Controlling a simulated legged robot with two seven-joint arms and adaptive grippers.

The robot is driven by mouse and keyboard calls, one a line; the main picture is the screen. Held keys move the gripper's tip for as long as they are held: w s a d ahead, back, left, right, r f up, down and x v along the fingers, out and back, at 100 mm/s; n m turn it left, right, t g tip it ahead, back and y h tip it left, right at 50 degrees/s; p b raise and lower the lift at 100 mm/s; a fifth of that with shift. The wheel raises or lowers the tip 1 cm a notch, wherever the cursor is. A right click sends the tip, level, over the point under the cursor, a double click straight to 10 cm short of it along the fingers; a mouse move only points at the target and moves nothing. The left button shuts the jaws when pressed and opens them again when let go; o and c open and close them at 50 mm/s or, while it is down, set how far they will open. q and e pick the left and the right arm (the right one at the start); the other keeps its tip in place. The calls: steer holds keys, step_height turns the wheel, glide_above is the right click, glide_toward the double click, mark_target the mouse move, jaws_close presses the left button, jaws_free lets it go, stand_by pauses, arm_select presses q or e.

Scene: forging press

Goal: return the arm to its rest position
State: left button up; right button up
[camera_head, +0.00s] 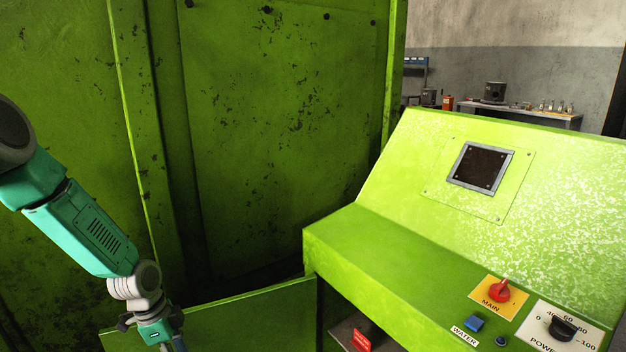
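My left arm (90,228) comes in from the left and hangs down in front of the green press wall. My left gripper (162,336) is at the bottom edge, left of the control console. Its fingers are cut off by the frame, so I cannot tell whether they are open. It appears to be apart from the console's controls. My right arm and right gripper are not in view.
The green control console (365,245) stands at the right, with a red MAIN knob (499,291), a blue WATER button (474,323) and a black POWER dial (563,327). A low green panel (255,318) lies near the gripper. A workbench (545,119) stands far behind.

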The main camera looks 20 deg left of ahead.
arm_select(q)
steer(key=s+d+f+n, duration=0.45)
steer(key=s+d, duration=0.25)
steer(key=d, duration=0.3)
steer(key=s+d+f+n+y, duration=0.1)
steer(key=s+d+n, duration=0.15)
steer(key=s, duration=0.35)
steer(key=s+d+f+n+g+y, duration=0.1)
steer(key=s+d+n, duration=0.15)
steer(key=s, duration=0.35)
steer(key=s+d+f+n+y, duration=0.1)
steer(key=s+d+n, duration=0.15)
steer(key=s, duration=0.25)
steer(key=w+d+f+m+b, duration=0.1)
steer(key=w+f+m+b, duration=0.15)
steer(key=f+b, duration=0.7)
step_height(320, 180, up, 13)
steer(key=p, duration=1.2)
steer(key=shift+w+r+n+t, duration=0.2)
steer(key=shift+w+n+t, duration=0.15)
steer(key=shift+n+t, duration=0.1)
